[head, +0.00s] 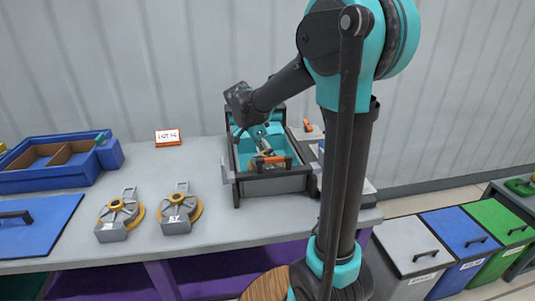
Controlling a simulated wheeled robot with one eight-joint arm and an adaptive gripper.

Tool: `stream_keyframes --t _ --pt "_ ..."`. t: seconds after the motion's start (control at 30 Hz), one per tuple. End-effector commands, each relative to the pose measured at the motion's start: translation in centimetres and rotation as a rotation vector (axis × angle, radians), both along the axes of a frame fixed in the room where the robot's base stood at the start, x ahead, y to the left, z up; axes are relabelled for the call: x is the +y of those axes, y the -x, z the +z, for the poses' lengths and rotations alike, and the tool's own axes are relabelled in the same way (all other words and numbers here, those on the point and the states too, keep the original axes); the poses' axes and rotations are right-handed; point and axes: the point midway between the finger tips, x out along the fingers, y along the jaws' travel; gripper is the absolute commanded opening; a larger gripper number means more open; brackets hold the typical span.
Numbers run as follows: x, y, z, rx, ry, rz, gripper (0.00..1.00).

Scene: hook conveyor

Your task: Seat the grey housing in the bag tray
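Two grey housings with gold rings lie on the table, one at the left (119,215) and one right of it (179,209). Each has a small white label. A dark grey tray with a teal inside (268,186), which I take to be the bag tray, stands right of them. My gripper (266,153) points down into this tray. It is small and partly covers what lies below it. An orange part and a bit of gold show beside its tip. I cannot tell whether that is a housing, whether the gripper touches it, or whether its fingers are open.
A blue divided bin (108,158) and a blue board (45,226) are at the left. A sign on an orange base (168,138) stands at the back. Grey, blue and green lidded bins (410,247) stand at the right.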

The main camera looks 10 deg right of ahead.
Motion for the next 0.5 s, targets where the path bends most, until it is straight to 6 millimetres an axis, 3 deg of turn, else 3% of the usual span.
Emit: stream_keyframes --t 0.5 --pt "0.00 -0.02 -0.91 0.000 0.000 0.000 0.37"
